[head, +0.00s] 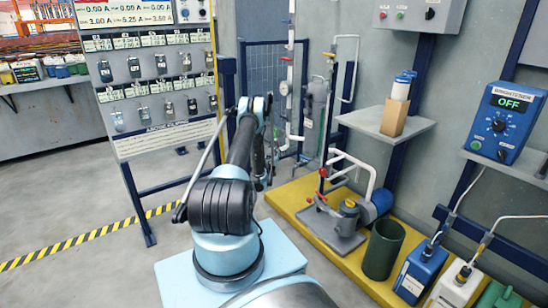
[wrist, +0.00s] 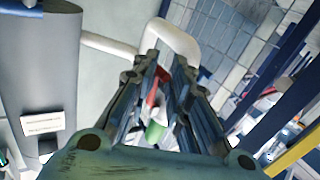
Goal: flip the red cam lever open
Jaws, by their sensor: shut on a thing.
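In the wrist view, my gripper (wrist: 165,75) reaches forward with its two dark fingers close together. A red piece (wrist: 152,90), which looks like the cam lever, shows in the narrow gap between them. The fingers are shut on it, and they hide most of it. A green part (wrist: 155,131) shows just below the red piece. In the head view my arm stands in front of the pipework, and I cannot make out the fingertips or the lever they hold there.
A white pipe (wrist: 176,32) bends close beyond the fingers. A grey cylinder (wrist: 45,70) stands at left. In the head view, a small pump unit (head: 345,215) and a dark green bin (head: 383,250) stand on the yellow platform to the right. Open floor lies left.

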